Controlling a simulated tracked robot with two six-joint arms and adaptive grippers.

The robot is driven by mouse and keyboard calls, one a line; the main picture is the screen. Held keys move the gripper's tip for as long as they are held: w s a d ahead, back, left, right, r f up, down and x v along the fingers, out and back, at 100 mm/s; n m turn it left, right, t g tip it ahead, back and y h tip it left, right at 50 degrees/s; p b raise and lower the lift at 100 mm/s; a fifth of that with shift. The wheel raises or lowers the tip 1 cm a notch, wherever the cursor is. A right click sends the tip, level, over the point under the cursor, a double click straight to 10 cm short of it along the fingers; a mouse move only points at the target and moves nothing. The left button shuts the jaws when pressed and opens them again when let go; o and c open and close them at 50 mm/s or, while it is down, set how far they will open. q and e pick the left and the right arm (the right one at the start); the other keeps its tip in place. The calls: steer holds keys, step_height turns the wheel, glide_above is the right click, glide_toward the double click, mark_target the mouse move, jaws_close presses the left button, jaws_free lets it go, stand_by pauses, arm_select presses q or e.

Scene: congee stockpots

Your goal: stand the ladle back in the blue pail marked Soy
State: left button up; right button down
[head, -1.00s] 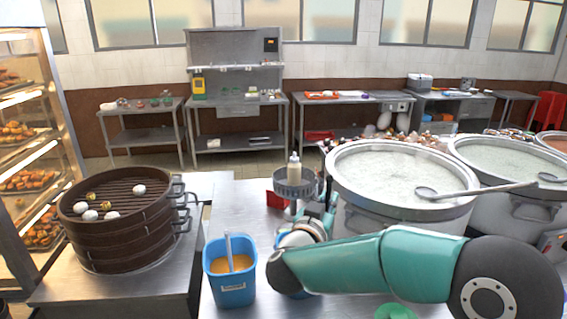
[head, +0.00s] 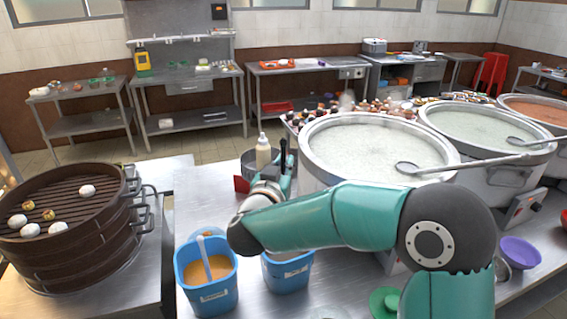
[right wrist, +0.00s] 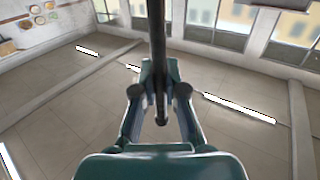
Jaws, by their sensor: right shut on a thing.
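My right gripper (head: 278,178) is shut on a dark rod, apparently the ladle's handle (right wrist: 159,60), which runs between its fingers in the right wrist view. The ladle's bowl cannot be made out. A blue pail (head: 288,279) stands on the steel counter below my right forearm, which hides part of its top. A second blue pail (head: 212,297) to its left holds orange liquid and a pale-handled utensil. Both pails have small labels too blurred to read for certain. My left gripper is not in view.
Large stockpots of white congee (head: 320,172) stand behind my right arm, with another ladle (head: 480,162) lying across two rims. A cream bottle (head: 263,150) stands in a grey holder beyond my gripper. A bamboo steamer (head: 75,250) is at left, a purple bowl (head: 519,252) at right.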

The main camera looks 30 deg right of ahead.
steer(key=shift+w+a+f+b, duration=0.15)
steer(key=shift+a+f+b, duration=0.05)
steer(key=shift+f+b, duration=0.7)
